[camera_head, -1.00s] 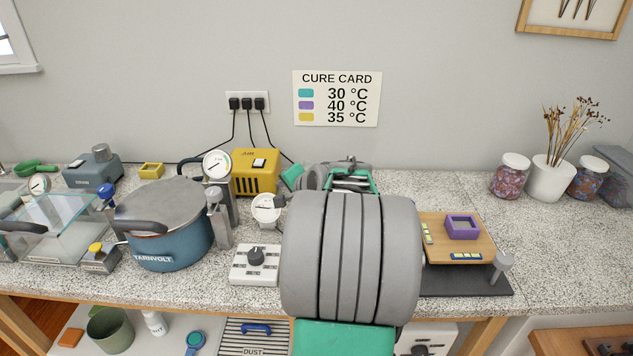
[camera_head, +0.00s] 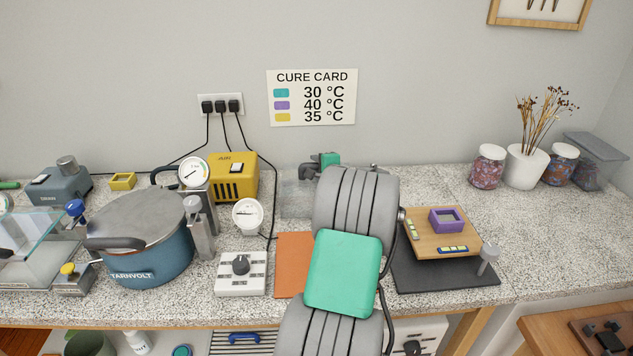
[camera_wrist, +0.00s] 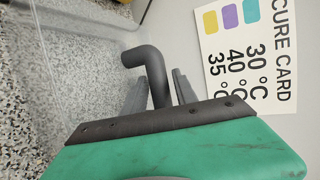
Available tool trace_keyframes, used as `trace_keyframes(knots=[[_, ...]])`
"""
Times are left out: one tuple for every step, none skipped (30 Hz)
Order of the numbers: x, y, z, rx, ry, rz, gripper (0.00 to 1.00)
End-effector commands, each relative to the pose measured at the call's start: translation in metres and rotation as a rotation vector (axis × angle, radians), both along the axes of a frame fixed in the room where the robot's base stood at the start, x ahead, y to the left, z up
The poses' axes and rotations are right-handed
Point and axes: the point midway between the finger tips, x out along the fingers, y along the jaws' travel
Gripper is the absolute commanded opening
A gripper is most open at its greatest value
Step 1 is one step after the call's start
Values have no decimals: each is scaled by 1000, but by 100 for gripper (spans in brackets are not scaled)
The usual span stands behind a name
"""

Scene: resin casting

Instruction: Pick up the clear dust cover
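The clear dust cover (camera_head: 296,200) stands at the back of the counter, partly hidden behind my arm in the head view. Its transparent wall also shows on the left of the wrist view (camera_wrist: 42,60). A dark grey bent handle (camera_wrist: 149,62) rises between the two fingers of my gripper (camera_wrist: 160,76). The fingers stand apart on either side of it, with a gap visible on the right side. In the head view my gripper (camera_head: 311,168) is small and partly hidden at the cover's top.
A yellow box (camera_head: 232,178), a round gauge (camera_head: 248,216) and a blue pot (camera_head: 150,250) stand left of the cover. An orange mat (camera_head: 291,264) lies in front. A wooden board (camera_head: 428,240) with a purple mould (camera_head: 446,220) is right.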

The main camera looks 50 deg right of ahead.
Motion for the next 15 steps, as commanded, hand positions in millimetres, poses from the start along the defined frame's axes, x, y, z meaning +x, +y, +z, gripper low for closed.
trace_keyframes(knots=[[0, 0, 0, 1, 1, 0, 34], [0, 0, 0, 1, 1, 0, 31], [0, 0, 0, 1, 1, 0, 28], [0, 0, 0, 1, 1, 0, 25], [0, 0, 0, 1, 1, 0, 23], [0, 0, 0, 1, 1, 0, 20], [0, 0, 0, 1, 1, 0, 17], [0, 0, 0, 1, 1, 0, 15], [0, 0, 0, 1, 1, 0, 11], [0, 0, 0, 1, 1, 0, 9], [0, 0, 0, 1, 1, 0, 7], [0, 0, 0, 1, 1, 0, 3], [0, 0, 0, 0, 1, 0, 1], [0, 0, 0, 0, 1, 0, 0], [0, 0, 0, 0, 1, 0, 0]])
